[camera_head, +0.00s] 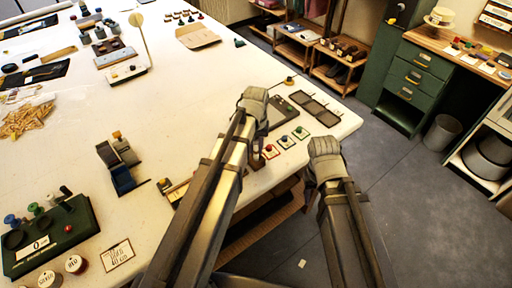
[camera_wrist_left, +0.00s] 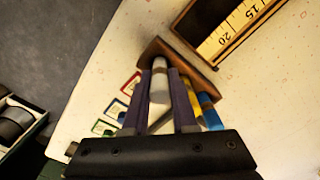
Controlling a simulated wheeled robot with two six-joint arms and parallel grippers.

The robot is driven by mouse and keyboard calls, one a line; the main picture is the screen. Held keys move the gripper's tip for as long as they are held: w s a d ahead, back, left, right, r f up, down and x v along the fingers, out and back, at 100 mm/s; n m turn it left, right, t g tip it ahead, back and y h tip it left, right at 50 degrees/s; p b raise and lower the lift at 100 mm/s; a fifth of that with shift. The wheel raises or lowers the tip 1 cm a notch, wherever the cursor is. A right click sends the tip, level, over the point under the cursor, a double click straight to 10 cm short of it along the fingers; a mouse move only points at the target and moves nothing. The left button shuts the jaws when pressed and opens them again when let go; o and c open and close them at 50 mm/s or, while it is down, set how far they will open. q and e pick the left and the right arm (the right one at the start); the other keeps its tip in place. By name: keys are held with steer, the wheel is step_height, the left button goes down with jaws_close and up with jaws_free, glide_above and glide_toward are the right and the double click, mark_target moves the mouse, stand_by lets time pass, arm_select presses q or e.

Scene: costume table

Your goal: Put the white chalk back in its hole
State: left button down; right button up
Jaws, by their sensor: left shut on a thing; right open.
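In the left wrist view, the white chalk (camera_wrist_left: 160,88) is between the two dark fingers of my left gripper (camera_wrist_left: 159,72), which is shut on it. The chalk's far end meets a wooden block (camera_wrist_left: 188,56); whether it sits in a hole there cannot be told. A yellow chalk (camera_wrist_left: 192,98) and a blue chalk (camera_wrist_left: 211,117) are beside it at the same block. In the head view my left gripper (camera_head: 256,128) is over the table's near right edge, and its arm hides most of the block. My right gripper (camera_head: 325,166) is open and empty, off the table edge.
Small framed cards (camera_head: 285,143) lie close to the block, also in the left wrist view (camera_wrist_left: 116,109). A wooden tray with a yellow ruler (camera_wrist_left: 236,30) is near the block. Dark trays (camera_head: 313,106) lie further back. The table's middle (camera_head: 190,110) is clear.

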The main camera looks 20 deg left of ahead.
arm_select(q)
steer(key=shift+f+b, duration=0.45)
steer(key=shift+f, duration=0.05)
steer(key=c, duration=0.6)
jaws_free()
steer(key=shift+r, duration=0.1)
steer(key=shift+r+p, duration=3.5)
steer(key=shift+p, duration=0.1)
steer(key=shift+f, duration=0.1)
